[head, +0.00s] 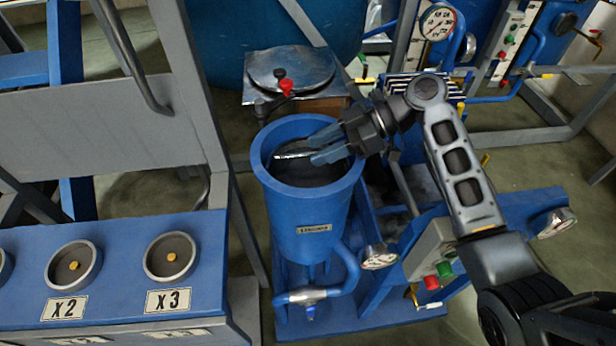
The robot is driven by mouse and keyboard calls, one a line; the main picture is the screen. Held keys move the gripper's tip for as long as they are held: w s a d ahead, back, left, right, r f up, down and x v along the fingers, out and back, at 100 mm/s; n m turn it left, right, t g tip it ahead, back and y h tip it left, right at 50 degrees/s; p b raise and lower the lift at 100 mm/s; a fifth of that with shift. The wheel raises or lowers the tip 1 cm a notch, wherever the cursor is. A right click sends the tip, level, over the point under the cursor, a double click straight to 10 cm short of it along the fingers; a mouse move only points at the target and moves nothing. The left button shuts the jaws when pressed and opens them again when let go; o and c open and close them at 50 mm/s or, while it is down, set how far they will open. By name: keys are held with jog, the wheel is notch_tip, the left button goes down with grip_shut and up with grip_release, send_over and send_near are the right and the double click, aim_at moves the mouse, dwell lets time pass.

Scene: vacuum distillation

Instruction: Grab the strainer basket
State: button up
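The blue strainer housing (311,225) stands upright with its top open and a small label on its front. Inside it sits the dark strainer basket (300,172), with a pale, thin bar like a handle across its upper part. My gripper (313,149) reaches in from the right, over the housing's mouth. Its two bluish fingers are apart, with their tips near the right end of the bar. I cannot tell whether they touch it. The lower part of the basket is hidden by the housing wall.
A blue panel (120,265) with round sockets marked X2 and X3 is at left. Pipes, gauges and a control box with red and green buttons (432,282) crowd the right.

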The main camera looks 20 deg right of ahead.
jog(key=shift+w+a+f, duration=0.15)
jog(key=shift+a+f, duration=0.15)
jog(key=shift+a, duration=0.2)
grip_shut()
dwell(1.1)
